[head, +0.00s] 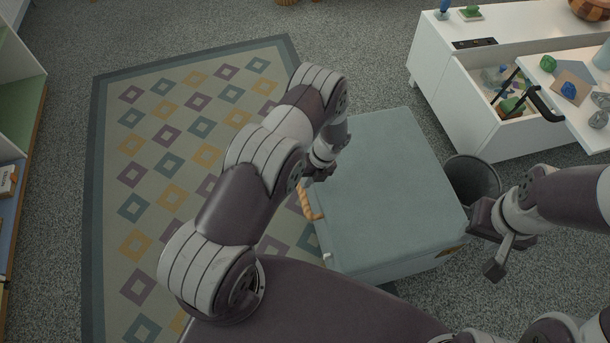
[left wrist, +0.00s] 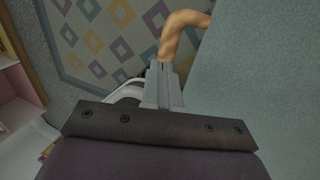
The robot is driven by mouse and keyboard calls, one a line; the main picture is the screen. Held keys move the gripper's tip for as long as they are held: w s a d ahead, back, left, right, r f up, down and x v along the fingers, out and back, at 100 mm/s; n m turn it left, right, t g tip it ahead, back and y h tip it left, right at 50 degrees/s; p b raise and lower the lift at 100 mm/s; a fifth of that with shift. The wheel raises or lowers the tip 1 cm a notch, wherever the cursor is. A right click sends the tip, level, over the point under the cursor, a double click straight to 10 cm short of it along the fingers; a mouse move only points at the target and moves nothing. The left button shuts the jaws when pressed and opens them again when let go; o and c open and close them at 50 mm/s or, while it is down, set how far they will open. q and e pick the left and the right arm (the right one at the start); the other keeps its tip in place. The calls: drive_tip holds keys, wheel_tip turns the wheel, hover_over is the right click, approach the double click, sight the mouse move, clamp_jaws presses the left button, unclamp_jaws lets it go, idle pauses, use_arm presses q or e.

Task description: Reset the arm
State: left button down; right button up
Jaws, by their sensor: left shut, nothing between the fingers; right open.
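My left arm reaches forward from the lower left in the head view and bends down at the left side of a pale teal box. My left gripper (head: 307,178) is partly hidden by its own wrist there. In the left wrist view its fingers (left wrist: 163,85) are together and empty, close to a tan rope handle (left wrist: 183,30); whether they touch it I cannot tell. The rope handle (head: 309,203) hangs on the box's left side. My right gripper (head: 488,244) is open and empty, beside the box's right front corner.
The teal box (head: 385,190) has a closed flat top. A dark round bin (head: 472,178) stands right of it. A white cabinet (head: 448,80) has an open drawer with items inside. A patterned rug (head: 165,130) lies left; shelves stand at the far left.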

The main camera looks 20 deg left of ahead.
use_arm(q)
drive_tip(key=a+v, duration=0.1)
drive_tip(key=v, duration=0.9)
drive_tip(key=shift+s+r+p, duration=0.25)
drive_tip(key=shift+r+p, duration=0.15)
drive_tip(key=shift+r, duration=0.15)
use_arm(e)
drive_tip(key=r, duration=0.3)
drive_tip(key=shift+w+a, duration=0.15)
drive_tip(key=shift+w, duration=0.1)
